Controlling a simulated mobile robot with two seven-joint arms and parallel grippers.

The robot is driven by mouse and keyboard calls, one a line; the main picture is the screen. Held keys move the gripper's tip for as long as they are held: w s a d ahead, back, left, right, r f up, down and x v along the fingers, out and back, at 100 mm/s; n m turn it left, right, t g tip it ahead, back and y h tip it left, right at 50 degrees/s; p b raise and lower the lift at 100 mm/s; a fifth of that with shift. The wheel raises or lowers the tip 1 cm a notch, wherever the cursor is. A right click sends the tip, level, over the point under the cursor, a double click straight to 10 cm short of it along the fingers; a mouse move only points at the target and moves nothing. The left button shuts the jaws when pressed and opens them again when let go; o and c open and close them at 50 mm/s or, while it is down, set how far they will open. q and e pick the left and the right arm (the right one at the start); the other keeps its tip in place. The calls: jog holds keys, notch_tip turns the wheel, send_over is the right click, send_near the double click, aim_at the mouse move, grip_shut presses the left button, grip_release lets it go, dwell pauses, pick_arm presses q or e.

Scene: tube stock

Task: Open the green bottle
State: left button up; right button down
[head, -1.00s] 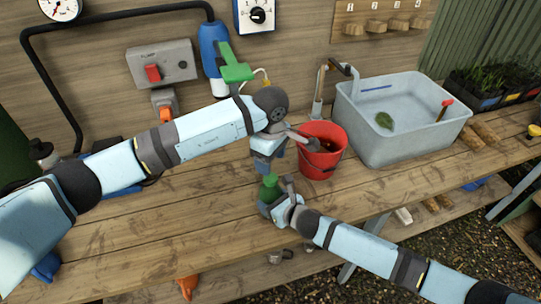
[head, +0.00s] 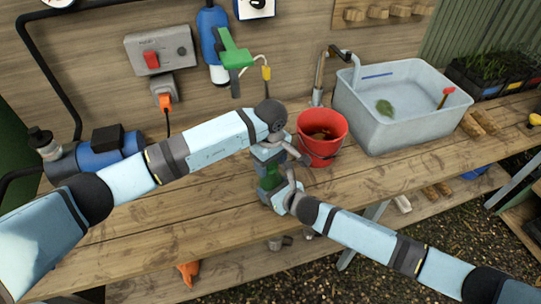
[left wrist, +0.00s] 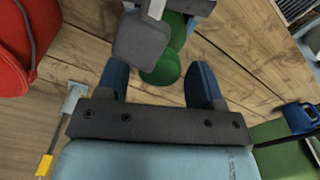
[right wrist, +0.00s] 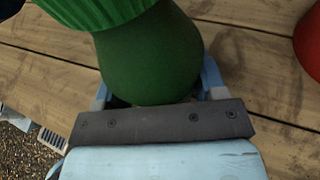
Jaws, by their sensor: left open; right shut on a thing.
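The green bottle (head: 268,183) stands upright near the front of the wooden bench in the head view, partly covered by my grippers. My right gripper (head: 276,197) is shut on its body from the front right. In the right wrist view the smooth green body (right wrist: 150,58) sits between the fingers, with the ribbed green cap (right wrist: 95,10) above. My left gripper (head: 270,164) is open and points down just above the bottle.
A red bucket (head: 321,150) stands close behind and right of the bottle. A grey basin (head: 400,135) is farther right. A blue motor-like unit (head: 105,150) is at the left. The bench front (head: 190,215) is clear.

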pick_arm(q)
jog(key=shift+c, duration=0.3)
jog(key=c, duration=0.9)
jog(key=n, duration=0.4)
jog(key=shift+n, duration=0.4)
jog(key=n, duration=0.5)
jog(key=shift+n, duration=0.3)
jog(key=o, duration=1)
jog(key=shift+o, duration=0.2)
